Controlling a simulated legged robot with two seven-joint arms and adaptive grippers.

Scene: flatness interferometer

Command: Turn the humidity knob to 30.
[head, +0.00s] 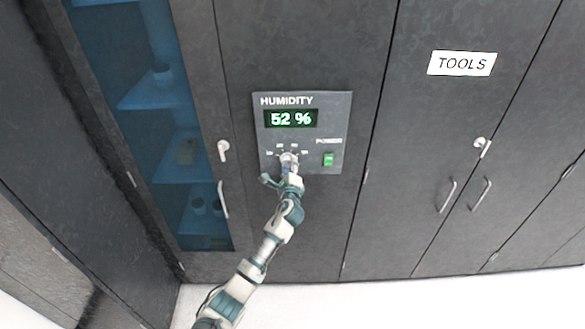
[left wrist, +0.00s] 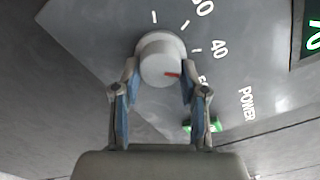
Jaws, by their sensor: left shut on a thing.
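The humidity panel (head: 333,112) is a grey plate on the dark cabinet front. Its green display (head: 291,118) reads 52 %. The humidity knob (left wrist: 162,60) is a light grey round dial with a red pointer mark, seen in the left wrist view; the mark points toward the part of the scale between 40 and the partly hidden number below it. My left gripper (left wrist: 157,88) has its two fingers on either side of the knob, shut on it. In the head view the left gripper (head: 289,172) covers much of the knob. My right gripper is not in view.
A green power switch (head: 328,159) sits right of the knob, close to my fingers in the left wrist view. A glass-fronted cabinet (head: 150,95) with a handle (head: 223,200) is on the left. Doors marked TOOLS (head: 461,63) are on the right.

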